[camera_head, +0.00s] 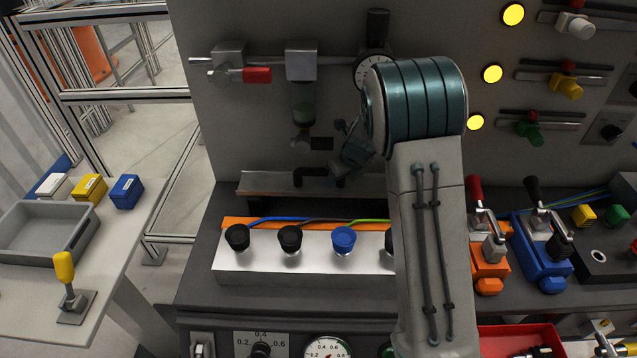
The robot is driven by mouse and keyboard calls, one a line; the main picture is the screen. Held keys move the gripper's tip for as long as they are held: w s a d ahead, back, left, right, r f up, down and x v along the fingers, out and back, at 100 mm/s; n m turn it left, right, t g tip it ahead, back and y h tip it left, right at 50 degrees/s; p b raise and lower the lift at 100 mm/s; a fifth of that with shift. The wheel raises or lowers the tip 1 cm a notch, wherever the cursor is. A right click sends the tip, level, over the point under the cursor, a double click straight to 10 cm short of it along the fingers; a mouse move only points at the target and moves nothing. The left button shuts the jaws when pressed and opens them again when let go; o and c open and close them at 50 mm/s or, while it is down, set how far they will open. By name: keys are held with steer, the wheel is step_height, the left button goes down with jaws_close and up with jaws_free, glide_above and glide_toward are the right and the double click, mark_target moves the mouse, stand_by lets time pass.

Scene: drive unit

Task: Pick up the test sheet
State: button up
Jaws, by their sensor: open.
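My arm rises through the right of the middle and bends over at a teal joint. Beyond the bend, my gripper (319,175) shows small and dark, low in front of the grey back panel, and it is open with nothing seen between its fingers. It is at a flat metal ledge or strip (263,183) that runs along the foot of the panel. I cannot tell whether the fingers touch it. I cannot make out the test sheet for certain; it may be part of this metal strip or hidden behind my arm.
A silver block (290,260) with black and blue knobs stands in front of the ledge. A filter unit (303,90) and a gauge (374,69) hang above. Orange (489,262) and blue (541,250) lever clamps stand right. A side table with a grey tray (40,232) is left.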

jaws_close()
steer(key=shift+r, duration=0.1)
stand_by(0.4)
